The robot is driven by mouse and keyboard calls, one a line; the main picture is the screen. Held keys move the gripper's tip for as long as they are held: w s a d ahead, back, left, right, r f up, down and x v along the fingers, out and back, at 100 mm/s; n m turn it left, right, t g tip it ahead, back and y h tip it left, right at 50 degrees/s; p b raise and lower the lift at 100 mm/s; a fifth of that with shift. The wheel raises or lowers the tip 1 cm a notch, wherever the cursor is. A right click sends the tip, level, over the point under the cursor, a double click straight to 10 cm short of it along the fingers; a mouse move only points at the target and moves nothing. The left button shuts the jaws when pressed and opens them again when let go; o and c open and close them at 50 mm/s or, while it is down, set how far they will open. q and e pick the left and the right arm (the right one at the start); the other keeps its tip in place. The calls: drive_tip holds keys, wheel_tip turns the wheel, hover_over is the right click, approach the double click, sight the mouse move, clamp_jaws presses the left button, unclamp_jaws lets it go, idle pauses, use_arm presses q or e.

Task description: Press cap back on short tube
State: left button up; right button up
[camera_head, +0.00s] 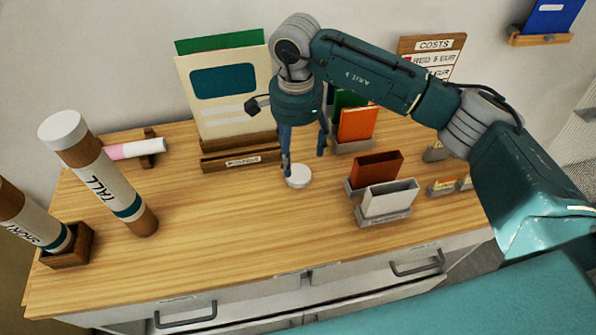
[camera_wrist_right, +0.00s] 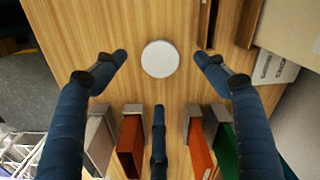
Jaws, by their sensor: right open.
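The round white cap (camera_head: 298,177) lies flat on the wooden table, below my right gripper (camera_head: 303,158). In the right wrist view the cap (camera_wrist_right: 160,59) sits between the spread fingertips, with a gap on each side. The right gripper is open and empty. The short tube (camera_head: 34,224) leans in a wooden holder (camera_head: 66,258) at the left edge of the head view; its upper end is cut off by the frame. My left gripper is not in view.
The tall tube (camera_head: 103,178), with a white cap on top, leans beside the short tube. A folder rack (camera_head: 240,160) stands behind the cap. Brown (camera_head: 375,172) and white (camera_head: 390,200) boxes stand to its right. The table's front middle is clear.

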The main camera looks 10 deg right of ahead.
sight(298, 174)
wheel_tip(298, 174, down, 2)
drive_tip(key=shift+f, duration=0.25)
drive_tip(key=shift+f+p, duration=0.1)
drive_tip(key=shift+p, duration=0.35)
wheel_tip(298, 174, down, 4)
drive_tip(key=p, duration=0.2)
drive_tip(key=shift+s+d+f+p, duration=0.1)
drive_tip(key=shift+f+p, duration=0.1)
drive_tip(key=shift+p, duration=0.15)
drive_tip(key=shift+f, duration=0.3)
drive_tip(key=shift+c, duration=0.2)
drive_tip(key=c, duration=0.8)
